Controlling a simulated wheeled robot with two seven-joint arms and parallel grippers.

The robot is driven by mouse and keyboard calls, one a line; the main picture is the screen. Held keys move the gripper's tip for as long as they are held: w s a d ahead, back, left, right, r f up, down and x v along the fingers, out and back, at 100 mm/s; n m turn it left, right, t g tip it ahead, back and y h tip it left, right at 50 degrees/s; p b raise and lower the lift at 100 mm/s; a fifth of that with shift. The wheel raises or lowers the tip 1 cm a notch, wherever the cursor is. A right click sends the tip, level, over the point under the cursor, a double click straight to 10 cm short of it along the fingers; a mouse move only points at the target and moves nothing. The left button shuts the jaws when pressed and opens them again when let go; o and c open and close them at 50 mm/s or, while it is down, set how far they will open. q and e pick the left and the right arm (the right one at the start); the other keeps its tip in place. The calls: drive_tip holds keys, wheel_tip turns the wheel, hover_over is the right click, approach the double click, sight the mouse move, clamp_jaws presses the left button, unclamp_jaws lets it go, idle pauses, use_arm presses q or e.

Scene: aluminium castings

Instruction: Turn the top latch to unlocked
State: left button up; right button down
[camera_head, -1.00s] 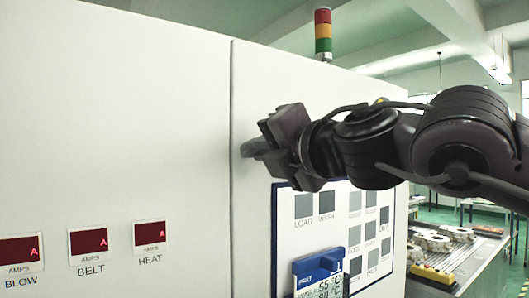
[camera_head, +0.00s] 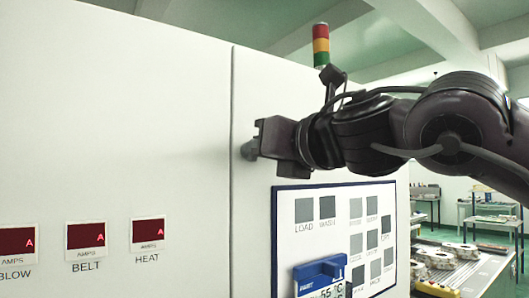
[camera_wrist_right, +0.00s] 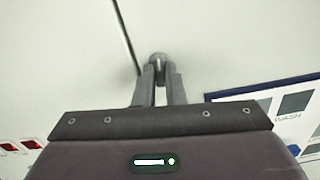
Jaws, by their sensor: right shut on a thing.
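The top latch (camera_head: 249,150) is a small grey knob on the white cabinet door, just right of the vertical door seam. My right gripper (camera_head: 261,143) reaches it from the right and is shut on it. In the right wrist view, the latch's round grey end (camera_wrist_right: 160,61) shows between and beyond the two fingertips (camera_wrist_right: 160,78). The fingers hide most of the latch handle, so I cannot tell its exact angle. My left gripper is not in view.
A control panel (camera_head: 283,240) with grey keys and a blue controller (camera_head: 320,273) sits below my right arm. Red amp displays (camera_head: 86,236) are on the left panel. A signal tower (camera_head: 321,45) stands on top. A bench with castings (camera_head: 455,265) is at the right.

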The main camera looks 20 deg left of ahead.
drive_tip(key=shift+f+n, duration=0.1)
drive_tip(key=shift+n, duration=0.6)
drive_tip(key=c, duration=1.6)
unclamp_jaws()
drive_tip(key=shift+w+a, duration=0.1)
drive_tip(key=shift+o, duration=0.5)
drive_tip(key=shift+w+a, duration=0.1)
drive_tip(key=shift+a, duration=0.05)
drive_tip(key=b+v, duration=0.4)
drive_tip(key=v, duration=0.4)
drive_tip(key=shift+a, duration=0.1)
